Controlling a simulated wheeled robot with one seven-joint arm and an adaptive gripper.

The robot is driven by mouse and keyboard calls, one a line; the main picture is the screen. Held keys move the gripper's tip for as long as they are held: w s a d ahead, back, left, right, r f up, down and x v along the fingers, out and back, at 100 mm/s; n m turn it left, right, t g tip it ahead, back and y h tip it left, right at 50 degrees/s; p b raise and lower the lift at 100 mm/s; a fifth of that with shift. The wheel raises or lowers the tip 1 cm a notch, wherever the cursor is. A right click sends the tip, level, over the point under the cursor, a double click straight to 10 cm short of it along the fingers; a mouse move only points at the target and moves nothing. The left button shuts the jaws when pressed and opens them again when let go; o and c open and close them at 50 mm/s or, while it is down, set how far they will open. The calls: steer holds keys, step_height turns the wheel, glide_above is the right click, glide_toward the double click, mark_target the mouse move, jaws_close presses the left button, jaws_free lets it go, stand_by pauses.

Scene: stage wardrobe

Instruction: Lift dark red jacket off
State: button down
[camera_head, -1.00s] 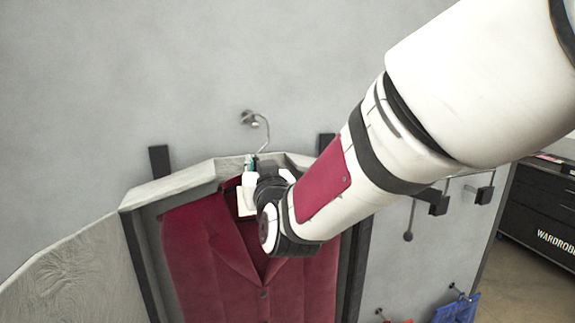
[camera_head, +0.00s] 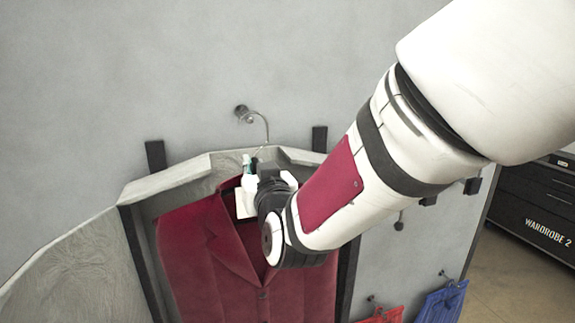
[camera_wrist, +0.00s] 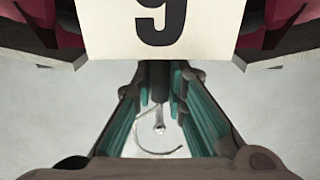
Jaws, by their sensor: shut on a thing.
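The dark red jacket (camera_head: 235,270) hangs upright in the head view, in front of a grey-framed recess. A pale card (camera_head: 244,204) is at its collar; the wrist view shows a card with a black 9 (camera_wrist: 160,28) and dark red cloth at both upper corners. A thin curved metal hanger hook (camera_head: 266,130) rises above the collar to a round wall peg (camera_head: 242,113) and appears to meet it. My gripper (camera_wrist: 160,98) is at the collar, its teal-padded fingers shut around the dark hanger neck (camera_wrist: 158,78). My wrist hides part of the jacket's right shoulder in the head view.
Dark posts (camera_head: 155,156) flank the recess. A curved grey panel (camera_head: 75,275) stands at left. Small wall hooks, a red item (camera_head: 383,315) and a blue item (camera_head: 441,302) are at right. A black cabinet (camera_head: 540,205) marked WARDROBE 2 stands beyond.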

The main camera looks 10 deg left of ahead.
steer(key=shift+p+v, duration=0.3)
steer(key=shift+v, duration=0.75)
steer(key=shift+s+r, duration=0.1)
steer(key=p+v, duration=0.2)
steer(key=v, duration=0.5)
steer(key=shift+s+d, duration=0.25)
steer(key=shift+s, duration=0.1)
